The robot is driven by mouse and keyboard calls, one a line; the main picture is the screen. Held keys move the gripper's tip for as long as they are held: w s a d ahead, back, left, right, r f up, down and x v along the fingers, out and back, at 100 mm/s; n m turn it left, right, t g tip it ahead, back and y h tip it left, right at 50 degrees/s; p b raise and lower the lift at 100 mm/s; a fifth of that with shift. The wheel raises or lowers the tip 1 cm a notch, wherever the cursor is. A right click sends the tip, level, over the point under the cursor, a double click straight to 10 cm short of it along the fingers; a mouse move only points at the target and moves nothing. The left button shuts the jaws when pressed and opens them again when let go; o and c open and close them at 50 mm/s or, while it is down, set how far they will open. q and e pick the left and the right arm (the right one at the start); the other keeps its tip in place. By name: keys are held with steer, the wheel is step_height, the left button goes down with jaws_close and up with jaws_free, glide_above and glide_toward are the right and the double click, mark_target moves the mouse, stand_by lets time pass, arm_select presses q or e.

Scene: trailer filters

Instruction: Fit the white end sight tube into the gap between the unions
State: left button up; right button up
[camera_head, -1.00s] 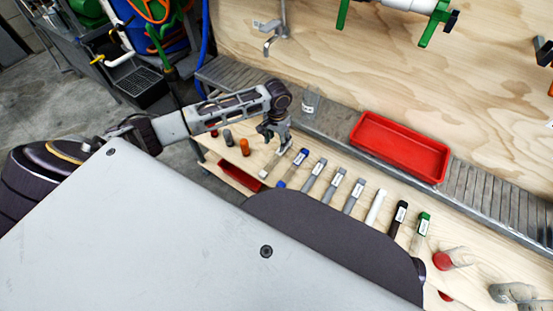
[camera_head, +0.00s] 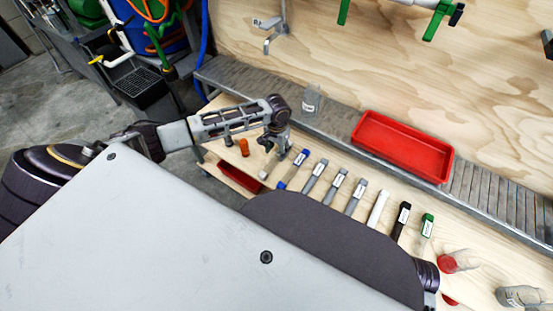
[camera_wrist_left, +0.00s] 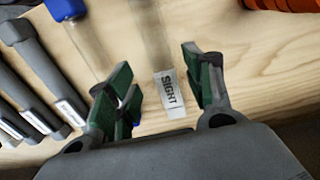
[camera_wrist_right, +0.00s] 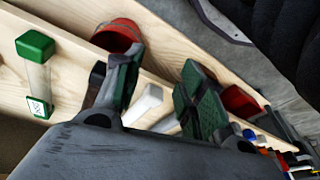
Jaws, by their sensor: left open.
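A clear tube labelled SIGHT (camera_wrist_left: 168,92) lies on the bench between the fingers of my left gripper (camera_wrist_left: 157,68), which is open around it without a visible grip. In the head view the left gripper (camera_head: 274,138) hangs over this tube's (camera_head: 268,166) upper part; a pale end shows below. My right gripper (camera_wrist_right: 158,82) is open in its wrist view, with a white bar (camera_wrist_right: 145,104) beyond its fingers. On the wooden wall, fittings with green parts (camera_head: 440,18) show at the top edge; the gap between the unions is not clearly visible.
Beside the tube lie a blue-ended tube (camera_head: 294,167), several grey ones (camera_head: 337,186), a white bar (camera_head: 378,208), a black-ended piece (camera_head: 401,220) and a green-ended tube (camera_head: 426,227). An orange part (camera_head: 244,147) stands left. A red tray (camera_head: 402,147) sits behind on the grey slatted strip.

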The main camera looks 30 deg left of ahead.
mark_target(276, 157)
arm_select(q)
steer(key=shift+f+b, duration=0.4)
steer(key=shift+f, duration=0.35)
steer(key=shift+a+f+b, duration=0.1)
steer(key=shift+f+b, duration=0.65)
steer(key=shift+f, duration=1.05)
arm_select(e)
steer(key=r, duration=0.3)
steer(key=shift+s+a+r+t, duration=0.15)
steer(key=shift+a+r+t, duration=0.1)
steer(key=shift+r+t, duration=0.15)
steer(key=shift+f, duration=0.15)
arm_select(q)
steer(key=c, duration=0.4)
jaws_close()
arm_select(e)
steer(key=shift+w+a+r, duration=0.15)
steer(key=shift+w+r, duration=0.05)
steer(key=shift+w, duration=0.15)
